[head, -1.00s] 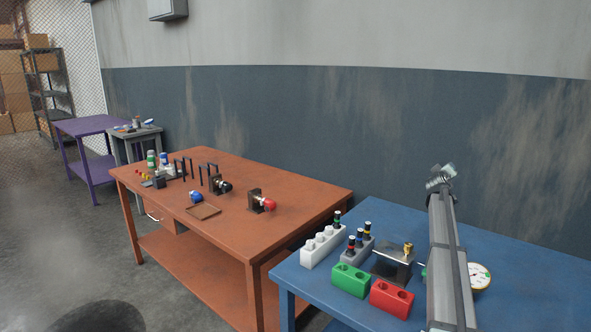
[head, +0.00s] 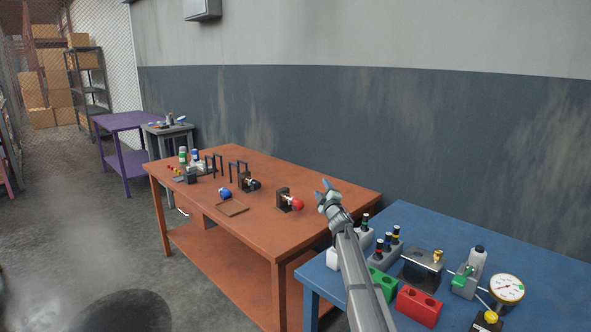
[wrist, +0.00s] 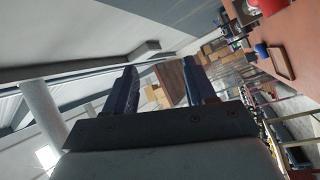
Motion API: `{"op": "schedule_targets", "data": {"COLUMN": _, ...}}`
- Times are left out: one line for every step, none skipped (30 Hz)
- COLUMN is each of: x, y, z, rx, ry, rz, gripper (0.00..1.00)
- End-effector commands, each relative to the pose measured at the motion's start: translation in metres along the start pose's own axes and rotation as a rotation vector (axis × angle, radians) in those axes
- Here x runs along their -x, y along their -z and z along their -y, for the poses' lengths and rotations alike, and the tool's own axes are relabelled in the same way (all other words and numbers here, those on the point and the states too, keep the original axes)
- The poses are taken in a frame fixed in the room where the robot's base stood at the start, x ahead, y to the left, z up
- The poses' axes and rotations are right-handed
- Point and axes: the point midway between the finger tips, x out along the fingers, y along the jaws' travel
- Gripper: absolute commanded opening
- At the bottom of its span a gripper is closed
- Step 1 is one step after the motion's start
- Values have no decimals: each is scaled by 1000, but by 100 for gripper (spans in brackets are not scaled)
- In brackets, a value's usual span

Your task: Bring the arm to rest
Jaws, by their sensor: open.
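My gripper (head: 325,187) is raised in front of the orange table's right end in the head view, its blue-grey fingers pointing up. In the wrist view the two dark fingers of my gripper (wrist: 165,84) stand apart with nothing between them but distant background. My arm crosses in front of the blue table (head: 415,222) and partly hides the white block (head: 332,259) and the green block (head: 384,283) on it.
The orange table (head: 270,235) holds a red-tipped fixture (head: 287,201), a small brown tray (head: 232,208), a blue part (head: 224,192) and black stands. Open floor lies at left.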

Motion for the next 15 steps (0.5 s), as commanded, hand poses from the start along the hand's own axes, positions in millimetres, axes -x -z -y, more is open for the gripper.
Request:
{"op": "schedule_targets", "data": {"x": 9, "y": 22, "z": 30, "rx": -48, "ry": 22, "rz": -2, "gripper": 55}}
{"op": "schedule_targets", "data": {"x": 13, "y": 31, "z": 45, "rx": -75, "ry": 33, "rz": 0, "gripper": 55}}
{"op": "schedule_targets", "data": {"x": 18, "y": 44, "z": 65, "rx": -109, "ry": 49, "rz": 1, "gripper": 55}}
{"op": "schedule_targets", "data": {"x": 22, "y": 54, "z": 80, "rx": -135, "ry": 62, "rz": 4, "gripper": 55}}
{"op": "schedule_targets", "data": {"x": 26, "y": 64, "z": 95, "rx": -162, "ry": 76, "rz": 7, "gripper": 55}}
{"op": "schedule_targets", "data": {"x": 33, "y": 77, "z": 115, "rx": -196, "ry": 94, "rz": 9, "gripper": 55}}
{"op": "schedule_targets", "data": {"x": 38, "y": 86, "z": 129, "rx": -220, "ry": 108, "rz": 13, "gripper": 55}}
{"op": "schedule_targets", "data": {"x": 43, "y": 95, "z": 144, "rx": -245, "ry": 124, "rz": 16, "gripper": 55}}
{"op": "schedule_targets", "data": {"x": 51, "y": 107, "z": 162, "rx": -276, "ry": 144, "rz": 20, "gripper": 55}}
{"op": "schedule_targets", "data": {"x": 56, "y": 116, "z": 175, "rx": -297, "ry": 159, "rz": 23, "gripper": 55}}
{"op": "schedule_targets", "data": {"x": 62, "y": 124, "z": 188, "rx": -319, "ry": 175, "rz": 27, "gripper": 55}}
{"op": "schedule_targets", "data": {"x": 71, "y": 135, "z": 205, "rx": -347, "ry": 196, "rz": 32, "gripper": 55}}
{"op": "schedule_targets", "data": {"x": 77, "y": 144, "z": 217, "rx": -367, "ry": 211, "rz": 35, "gripper": 55}}
{"op": "schedule_targets", "data": {"x": 83, "y": 151, "z": 229, "rx": -385, "ry": 226, "rz": 39, "gripper": 55}}
{"op": "schedule_targets", "data": {"x": 91, "y": 161, "z": 244, "rx": -410, "ry": 248, "rz": 45, "gripper": 55}}
